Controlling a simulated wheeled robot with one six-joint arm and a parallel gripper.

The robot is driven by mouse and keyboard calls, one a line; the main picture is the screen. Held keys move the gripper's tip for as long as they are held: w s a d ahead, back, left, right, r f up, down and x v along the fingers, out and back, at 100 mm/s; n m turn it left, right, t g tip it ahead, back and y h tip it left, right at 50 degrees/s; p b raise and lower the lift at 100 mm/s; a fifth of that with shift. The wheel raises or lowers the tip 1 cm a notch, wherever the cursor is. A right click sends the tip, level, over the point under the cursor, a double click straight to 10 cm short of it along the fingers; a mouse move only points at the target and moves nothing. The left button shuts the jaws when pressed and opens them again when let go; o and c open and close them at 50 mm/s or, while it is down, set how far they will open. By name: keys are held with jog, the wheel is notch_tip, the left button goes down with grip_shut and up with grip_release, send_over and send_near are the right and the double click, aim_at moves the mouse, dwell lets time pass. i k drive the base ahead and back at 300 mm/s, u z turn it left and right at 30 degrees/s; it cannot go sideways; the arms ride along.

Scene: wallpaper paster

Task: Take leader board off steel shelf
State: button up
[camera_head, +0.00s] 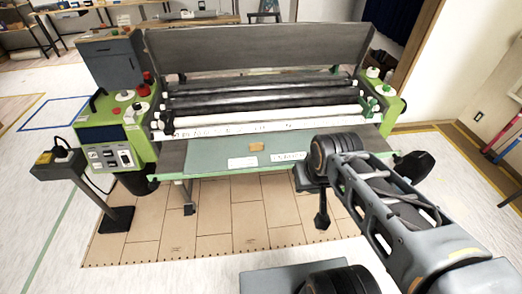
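I cannot make out a leader board in this view. No steel shelf can be told for sure; a shelf unit (47,38) with small items stands at the far left back, partly cut off by the frame edge. My arm reaches in from the lower right, and its dark ringed joint is in front of the right part of the pasting machine (262,48).
The green and grey pasting machine with black and white rollers fills the middle. A control box (58,160) on a stand is at its left. Wooden floor panels (210,232) lie under and before it. Pale floor is open at left; a wall (480,60) bounds the right.

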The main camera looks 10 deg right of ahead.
aim_at(269, 150)
jog(key=u, duration=2.4)
jog(key=i, duration=1.6)
jog(key=z, duration=2.75)
